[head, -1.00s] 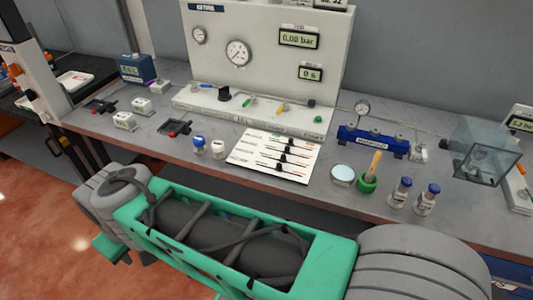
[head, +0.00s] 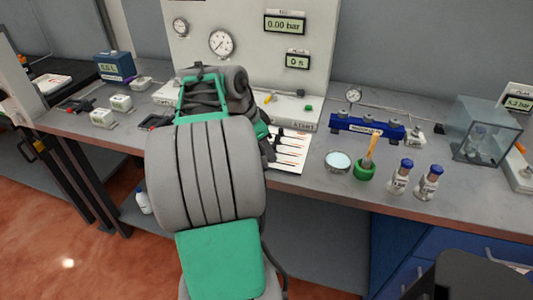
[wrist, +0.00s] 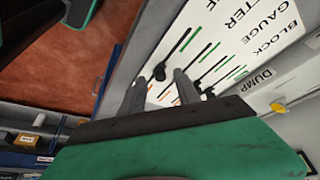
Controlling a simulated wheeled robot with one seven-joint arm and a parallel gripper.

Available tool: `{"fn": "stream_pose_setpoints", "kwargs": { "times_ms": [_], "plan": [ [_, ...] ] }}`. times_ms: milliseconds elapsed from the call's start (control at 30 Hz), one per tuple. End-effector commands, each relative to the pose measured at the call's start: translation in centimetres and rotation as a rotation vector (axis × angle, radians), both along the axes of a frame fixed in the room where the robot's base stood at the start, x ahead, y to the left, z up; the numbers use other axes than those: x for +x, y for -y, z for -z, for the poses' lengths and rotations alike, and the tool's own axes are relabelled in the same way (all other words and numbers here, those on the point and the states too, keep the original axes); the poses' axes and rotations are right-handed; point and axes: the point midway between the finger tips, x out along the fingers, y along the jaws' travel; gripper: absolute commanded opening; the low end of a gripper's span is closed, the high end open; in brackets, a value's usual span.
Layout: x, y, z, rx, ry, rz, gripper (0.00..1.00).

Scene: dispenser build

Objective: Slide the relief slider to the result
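The white slider board (head: 291,150) lies on the bench. In the wrist view the board (wrist: 185,18) shows several slots with black and green lines and black knobs.
The gauge panel (head: 250,75) stands behind the board. Right of it are a round dish (head: 338,162), a green holder (head: 364,170) and two blue-capped vials (head: 401,178).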

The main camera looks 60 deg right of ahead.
Motion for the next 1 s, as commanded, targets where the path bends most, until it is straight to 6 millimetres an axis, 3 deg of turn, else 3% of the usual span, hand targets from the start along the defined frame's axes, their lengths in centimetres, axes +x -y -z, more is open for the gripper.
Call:
{"fn": "stream_pose_setpoints", "kwargs": {
  "times_ms": [300, 767, 1000],
  "plan": [
    [-0.13, 0.24, 0.68, -0.001, 0.001, -0.002, 0.39],
    [-0.11, 0.22, 0.67, -0.001, 0.001, -0.003, 0.02],
    [-0.10, 0.21, 0.66, 0.000, 0.001, -0.003, 0.00]
  ]
}}
